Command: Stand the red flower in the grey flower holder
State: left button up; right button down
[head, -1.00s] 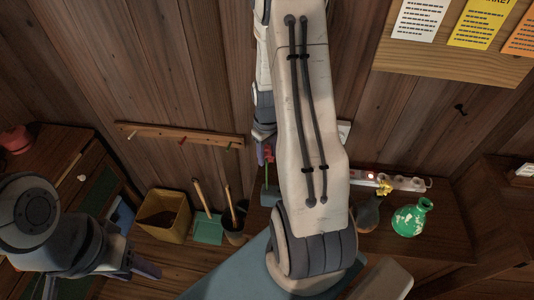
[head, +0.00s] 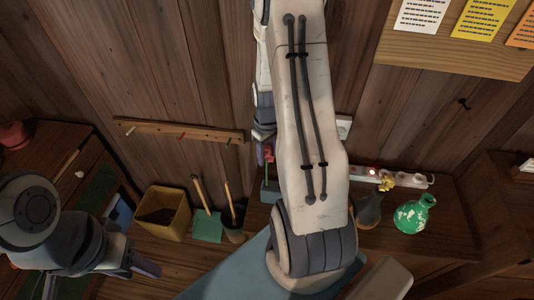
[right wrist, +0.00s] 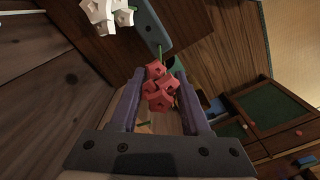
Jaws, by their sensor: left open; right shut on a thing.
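The red flower (head: 268,153) is held upright by my right gripper (head: 262,150), partly hidden behind my right arm. In the right wrist view its red head (right wrist: 160,90) lies between the two fingers of my right gripper (right wrist: 159,108), which is shut on it. Its green stem points at the grey flower holder (right wrist: 149,24). The holder also shows below the flower in the head view (head: 270,189). I cannot tell whether the stem is inside the holder. White flowers (right wrist: 104,13) show beside the holder. My left gripper (head: 146,264) is open and empty at the lower left.
A dark vase with a yellow flower (head: 368,208), a green vase (head: 414,215) and a power strip (head: 403,180) are to the right. A peg rail (head: 180,132) is on the wall.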

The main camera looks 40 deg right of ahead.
jog(key=shift+f+b, duration=0.7)
jog(key=shift+f, duration=0.3)
jog(key=shift+c, duration=1.5)
grip_release()
notch_tip(320, 180, up, 11)
jog(key=shift+f+b, duration=0.2)
jog(key=shift+b, duration=0.4)
